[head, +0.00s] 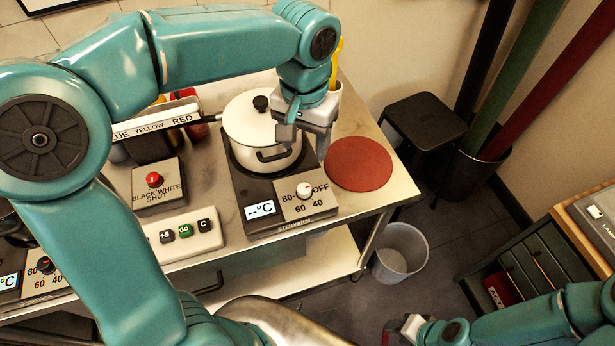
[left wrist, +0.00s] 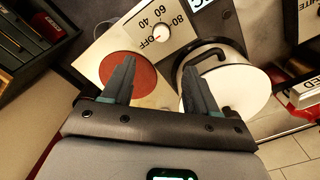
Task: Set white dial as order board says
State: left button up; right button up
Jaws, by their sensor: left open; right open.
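The white dial (head: 304,190) sits on the front panel of the hot plate (head: 262,218), among the marks OFF, 40, 60 and 80. Its small red mark seems to face OFF. The panel's display (head: 261,209) reads "--°C". My left gripper (head: 307,142) is open and empty, above and behind the dial, beside the white pot (head: 240,125). In the left wrist view the dial (left wrist: 162,30) lies beyond the open fingers (left wrist: 157,72), apart from them. My right gripper (head: 403,328) is open at the bottom edge, away from the table. No order board text is readable.
A red round mat (head: 359,164) lies right of the hot plate. A red-knobbed box (head: 155,184) and a button strip (head: 180,235) stand left. Another hot plate with a red dial (head: 46,264) is far left. A bin (head: 401,252) stands on the floor.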

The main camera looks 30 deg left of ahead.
aim_at(304, 188)
pick_arm(q)
notch_tip(304, 188, down, 13)
jog(key=shift+a, duration=0.1)
jog(key=shift+f, duration=0.4)
jog(key=shift+s+f, duration=0.15)
jog(key=shift+s, duration=0.05)
jog(key=shift+w, duration=0.2)
jog(key=c, duration=1)
